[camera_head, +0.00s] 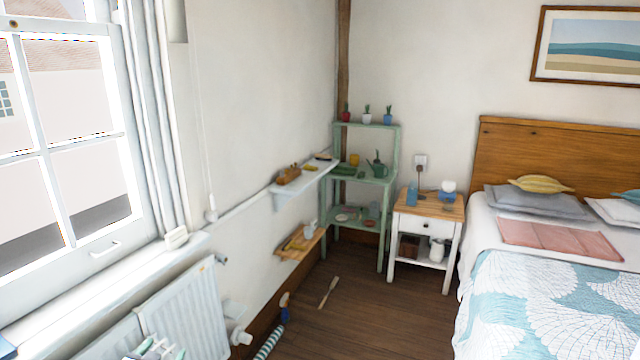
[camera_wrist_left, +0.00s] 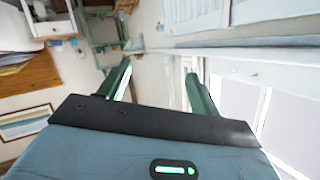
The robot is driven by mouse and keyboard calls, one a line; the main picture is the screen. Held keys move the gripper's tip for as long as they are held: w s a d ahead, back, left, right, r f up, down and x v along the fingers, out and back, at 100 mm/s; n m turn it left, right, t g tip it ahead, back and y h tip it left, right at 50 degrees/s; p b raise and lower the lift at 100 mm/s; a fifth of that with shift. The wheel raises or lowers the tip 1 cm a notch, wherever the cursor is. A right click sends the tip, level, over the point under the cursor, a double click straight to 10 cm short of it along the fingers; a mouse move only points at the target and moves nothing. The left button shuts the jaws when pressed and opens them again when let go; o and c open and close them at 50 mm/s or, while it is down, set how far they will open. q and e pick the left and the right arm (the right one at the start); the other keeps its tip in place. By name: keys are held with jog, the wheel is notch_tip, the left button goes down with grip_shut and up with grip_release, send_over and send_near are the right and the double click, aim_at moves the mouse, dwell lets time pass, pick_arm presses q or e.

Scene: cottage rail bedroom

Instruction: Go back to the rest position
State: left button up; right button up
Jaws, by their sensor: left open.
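My left gripper (camera_head: 155,349) shows only partly at the bottom edge of the head view, in front of the white radiator. In the left wrist view my left gripper (camera_wrist_left: 160,78) has its two green fingers spread wide apart. Nothing is between them, so it is open and empty. My right gripper is in neither view.
The radiator (camera_head: 185,318) stands under the window at left. A wall shelf (camera_head: 305,178) and a lower wooden shelf (camera_head: 301,243) stick out from the wall. A green shelf stand (camera_head: 383,235), a white nightstand (camera_head: 428,225) and a bed (camera_head: 550,290) stand beyond. A brush (camera_head: 328,293) lies on the floor.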

pick_arm(q)
jog(key=s+d+f+g+h, duration=0.1)
jog(key=s+d+f, duration=0.2)
jog(key=s+f, duration=0.25)
jog(key=s+d+f+g, duration=0.1)
jog(key=s+d+f, duration=0.2)
jog(key=s+f, duration=0.3)
jog(key=s+d+f+g, duration=0.1)
jog(key=s+d, duration=0.2)
jog(key=s, duration=0.7)
jog(key=s+d+f+g+h, duration=0.1)
jog(key=s+d+f, duration=0.1)
jog(key=s, duration=0.8)
jog(key=s+d+f+n+g+h, duration=0.1)
jog(key=s+d, duration=0.4)
jog(key=s, duration=0.5)
jog(key=shift+s+f+g, duration=0.25)
jog(key=shift+s+g, duration=0.05)
jog(key=shift+g, duration=0.1)
jog(key=shift+d, duration=0.1)
